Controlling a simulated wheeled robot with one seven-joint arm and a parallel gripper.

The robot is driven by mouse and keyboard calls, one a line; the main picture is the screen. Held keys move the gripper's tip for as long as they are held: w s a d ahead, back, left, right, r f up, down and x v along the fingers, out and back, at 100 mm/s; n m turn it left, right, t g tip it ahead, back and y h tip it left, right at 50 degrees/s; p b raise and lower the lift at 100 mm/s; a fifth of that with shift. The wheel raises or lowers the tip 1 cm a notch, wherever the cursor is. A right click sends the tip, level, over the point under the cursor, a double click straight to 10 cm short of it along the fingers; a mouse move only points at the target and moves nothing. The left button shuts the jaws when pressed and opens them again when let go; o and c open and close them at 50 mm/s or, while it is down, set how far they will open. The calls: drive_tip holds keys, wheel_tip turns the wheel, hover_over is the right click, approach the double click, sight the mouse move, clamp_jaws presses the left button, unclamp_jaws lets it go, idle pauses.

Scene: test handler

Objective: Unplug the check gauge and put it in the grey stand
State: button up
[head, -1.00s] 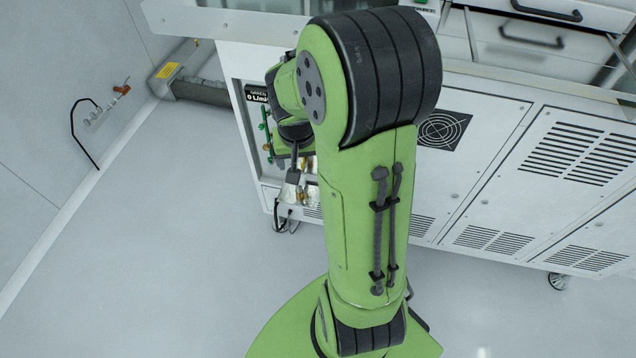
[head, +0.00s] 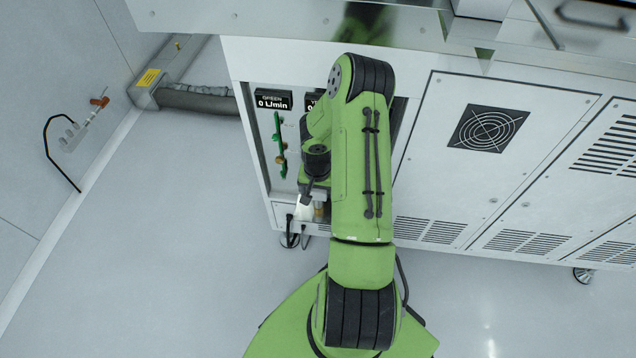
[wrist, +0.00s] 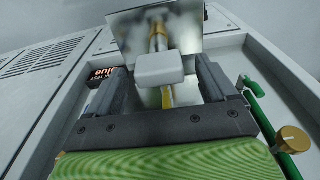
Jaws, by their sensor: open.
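My gripper (wrist: 162,72) is open, with one dark finger on each side of a pale, rounded block (wrist: 158,70) in the wrist view. The block sits in front of a brass stem (wrist: 167,97) and a shiny metal plate (wrist: 190,35); it may be the check gauge, but I cannot tell for sure. Whether the fingers touch it is not clear. In the head view my gripper (head: 308,190) is low at the cabinet's open bay, partly hidden by my arm. I cannot pick out the grey stand with certainty.
The cabinet (head: 480,190) has a flow display (head: 272,101) reading 0 L/min and a green pipe (head: 278,135). In the wrist view a brass knob (wrist: 292,138) is at right, near my gripper. A worktop edge (head: 230,18) overhangs. Floor at left is clear.

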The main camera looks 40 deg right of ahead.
drive_tip(key=shift+w+d+f+b, duration=0.15)
drive_tip(key=shift+f+b, duration=0.15)
drive_tip(key=shift+f, duration=1.15)
drive_tip(key=shift+c, duration=0.4)
drive_tip(key=c, duration=1.2)
drive_tip(key=shift+r, duration=0.1)
drive_tip(key=shift+r+p, duration=0.45)
drive_tip(key=shift+r, duration=0.1)
drive_tip(key=shift+r+p, duration=0.65)
drive_tip(key=shift+r, duration=0.3)
